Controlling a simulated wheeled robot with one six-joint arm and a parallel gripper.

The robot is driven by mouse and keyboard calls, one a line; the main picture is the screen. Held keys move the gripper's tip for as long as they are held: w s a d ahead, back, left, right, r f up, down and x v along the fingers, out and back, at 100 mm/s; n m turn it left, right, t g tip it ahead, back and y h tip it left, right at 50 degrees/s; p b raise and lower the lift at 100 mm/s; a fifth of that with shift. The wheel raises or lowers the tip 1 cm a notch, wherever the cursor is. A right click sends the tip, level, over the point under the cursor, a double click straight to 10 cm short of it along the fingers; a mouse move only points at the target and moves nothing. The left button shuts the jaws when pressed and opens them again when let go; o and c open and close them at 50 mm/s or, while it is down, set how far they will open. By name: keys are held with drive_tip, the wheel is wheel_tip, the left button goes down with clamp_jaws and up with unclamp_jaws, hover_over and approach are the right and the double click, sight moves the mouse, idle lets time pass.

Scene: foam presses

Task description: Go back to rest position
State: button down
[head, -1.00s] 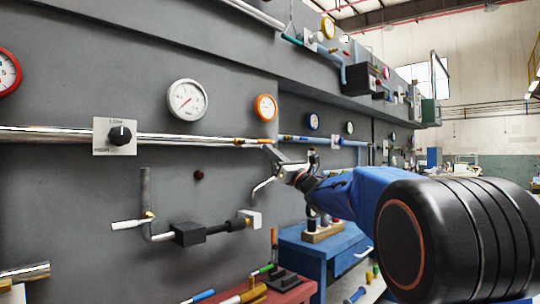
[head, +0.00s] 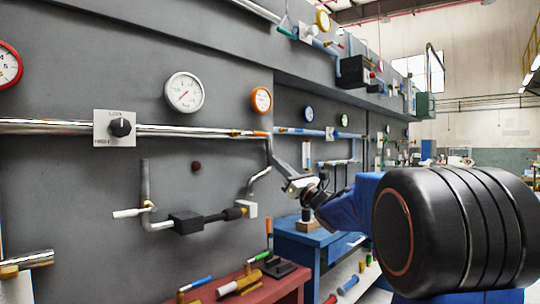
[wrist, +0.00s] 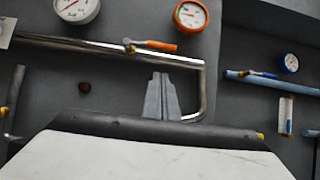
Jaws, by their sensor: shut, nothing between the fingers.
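My gripper (head: 273,158) is in front of the grey wall panel, just right of the chrome pipe's bend, and points up and to the left. In the wrist view its two grey fingers (wrist: 161,96) lie together, with nothing visible between them. They point toward the panel below the chrome pipe (wrist: 95,46) and the orange-handled valve (wrist: 152,46). I cannot tell the exact gap to the pipe. My blue and black arm (head: 345,208) reaches in from the right of the head view.
The panel carries a white gauge (head: 184,92), an orange gauge (head: 261,100) and a black knob (head: 121,128). A black box on a lower pipe (head: 186,222) juts out. Below stand a red bench (head: 290,288) with tools and a blue table (head: 300,238).

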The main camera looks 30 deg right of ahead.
drive_tip(key=shift+v, duration=2.15)
